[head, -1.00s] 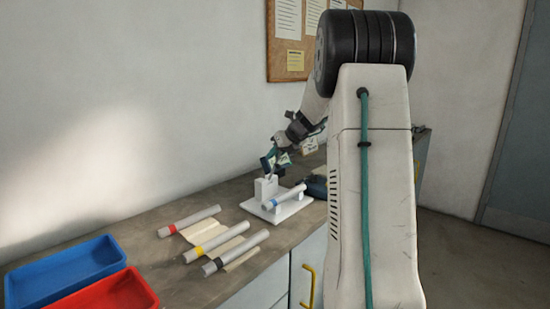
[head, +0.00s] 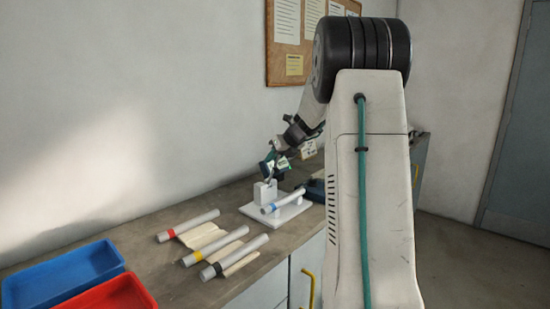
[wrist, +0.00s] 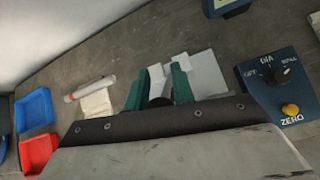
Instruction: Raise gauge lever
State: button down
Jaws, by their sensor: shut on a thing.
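The white gauge jig (head: 249,210) stands on the bench, with an upright white block (head: 265,193) on its base plate. A grey tube with a blue band (head: 285,201) lies across the jig. My gripper (head: 276,166) is just above the block, pointing down. In the wrist view my gripper's green fingers (wrist: 158,80) are shut on a small dark piece, seemingly the gauge lever (wrist: 160,101). The fingers and the gripper's front bar hide most of the lever. Pale parts of the jig (wrist: 207,74) show beyond the fingers.
Tubes with red (head: 190,225), yellow (head: 215,246) and black bands (head: 235,257) lie on a cream cloth left of the jig. Blue (head: 60,275) and red trays (head: 115,294) stand at front left. A dark blue dial box (wrist: 273,85) with a yellow knob is right of the jig.

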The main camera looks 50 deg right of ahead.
jog(key=shift+a+f, duration=0.1)
jog(key=shift+f, duration=0.25)
jog(key=c, duration=1.2)
grip_release()
jog(key=shift+r, duration=0.1)
jog(key=shift+s+r, duration=0.6)
jog(key=shift+r, duration=0.75)
jog(key=shift+s+r, duration=0.55)
jog(key=shift+r, duration=0.85)
jog(key=shift+s+r, duration=0.6)
jog(key=shift+r, duration=0.75)
jog(key=v, duration=0.7)
jog(key=shift+s+r, duration=0.3)
jog(key=shift+r, duration=0.05)
